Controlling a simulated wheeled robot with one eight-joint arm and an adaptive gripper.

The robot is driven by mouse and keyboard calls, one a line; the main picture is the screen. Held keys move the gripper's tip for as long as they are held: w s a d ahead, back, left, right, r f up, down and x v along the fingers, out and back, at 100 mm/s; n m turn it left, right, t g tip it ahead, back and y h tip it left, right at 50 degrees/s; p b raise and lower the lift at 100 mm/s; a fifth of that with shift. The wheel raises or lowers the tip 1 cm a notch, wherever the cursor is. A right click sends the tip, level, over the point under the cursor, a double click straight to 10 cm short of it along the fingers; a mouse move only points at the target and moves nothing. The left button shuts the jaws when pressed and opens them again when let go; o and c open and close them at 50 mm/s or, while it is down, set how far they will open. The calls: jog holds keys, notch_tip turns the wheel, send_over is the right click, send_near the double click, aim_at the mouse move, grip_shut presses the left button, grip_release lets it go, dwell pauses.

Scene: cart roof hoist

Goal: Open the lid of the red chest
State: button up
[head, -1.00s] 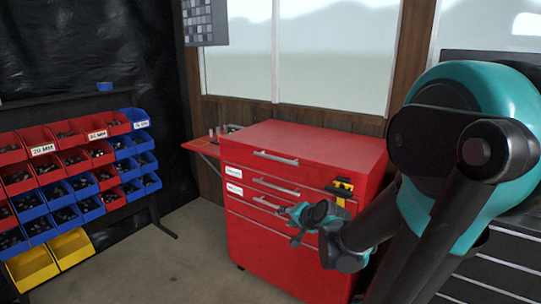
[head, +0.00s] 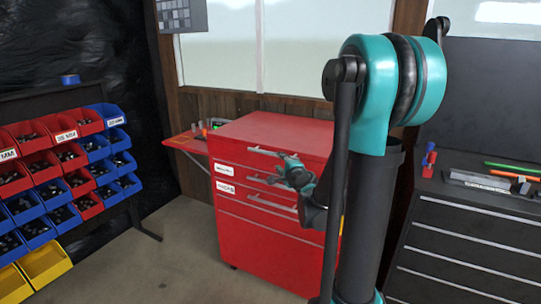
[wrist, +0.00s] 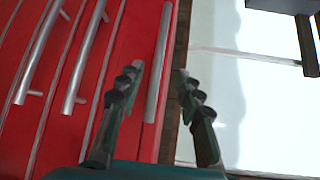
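The red chest (head: 265,235) stands on the floor in the middle of the head view, its lid (head: 280,131) closed flat on top. A silver handle (head: 276,153) runs along the front edge of the lid. My gripper (head: 287,163) is in front of the chest's upper front, just below the right part of that handle. In the wrist view my gripper (wrist: 160,72) is open, its two fingers apart, with the lid handle (wrist: 158,65) showing between them, nearer the left finger. I cannot tell whether a finger touches the handle.
Drawer handles (wrist: 85,60) lie beside the lid handle. A small side shelf (head: 185,141) with tools sticks out left of the chest. A rack of coloured bins (head: 62,165) stands at left. A dark drawer cabinet (head: 465,245) is at right. Floor between rack and chest is clear.

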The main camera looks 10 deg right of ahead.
aim_at(272, 155)
jog(key=x, duration=1.2)
jog(key=shift+w, duration=0.1)
grip_shut()
